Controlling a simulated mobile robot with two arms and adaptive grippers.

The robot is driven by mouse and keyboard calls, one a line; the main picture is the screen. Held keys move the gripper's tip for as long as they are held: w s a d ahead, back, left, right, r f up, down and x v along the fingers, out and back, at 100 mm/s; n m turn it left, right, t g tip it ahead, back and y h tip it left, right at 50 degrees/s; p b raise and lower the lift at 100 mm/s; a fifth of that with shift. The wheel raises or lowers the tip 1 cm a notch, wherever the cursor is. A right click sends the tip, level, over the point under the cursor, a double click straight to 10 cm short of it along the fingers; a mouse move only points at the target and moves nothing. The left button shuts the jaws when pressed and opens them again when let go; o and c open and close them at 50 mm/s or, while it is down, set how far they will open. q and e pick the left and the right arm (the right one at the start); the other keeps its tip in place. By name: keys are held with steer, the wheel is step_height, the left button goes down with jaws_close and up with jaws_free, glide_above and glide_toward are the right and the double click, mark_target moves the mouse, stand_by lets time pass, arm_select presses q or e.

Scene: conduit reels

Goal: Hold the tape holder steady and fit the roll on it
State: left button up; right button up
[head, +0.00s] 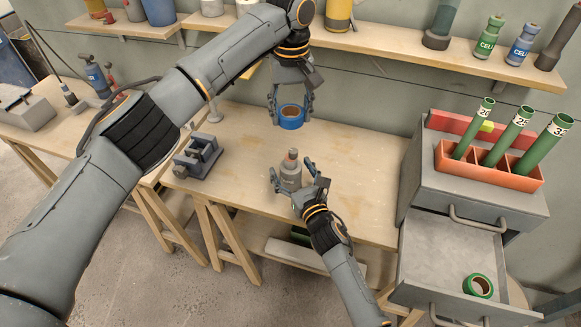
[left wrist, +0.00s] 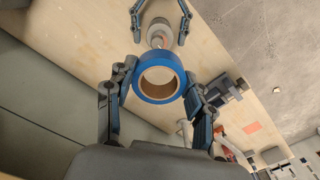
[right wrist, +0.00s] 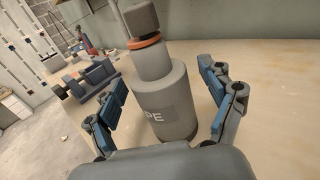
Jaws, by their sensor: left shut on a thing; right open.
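The tape holder (head: 290,181) is a grey stepped cylinder with an orange band and dark top. It stands upright on the workbench; the right wrist view shows it close up (right wrist: 165,100), with the letters "PE" on its side. My right gripper (head: 291,170) is open, with one finger on each side of the holder; contact is not visible. The roll (head: 291,124) is blue tape with a brown core. My left gripper (head: 290,119) is shut on it and holds it in the air above and behind the holder. The roll also shows in the left wrist view (left wrist: 155,61).
A grey clamp-like fixture (head: 198,157) sits left on the workbench (head: 350,195). At right, a grey cabinet (head: 470,205) bears an orange rack (head: 487,169) with green tubes. Its open drawer holds a green tape roll (head: 478,286). A shelf with bottles runs behind. The bench right of the holder is clear.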

steer(key=shift+w+a, duration=0.15)
steer(key=shift+w, duration=0.2)
steer(key=shift+c, duration=0.4)
steer(key=c, duration=1.3)
arm_select(q)
steer(key=shift+f, duration=2.35)
arm_select(e)
steer(key=shift+c, duration=0.2)
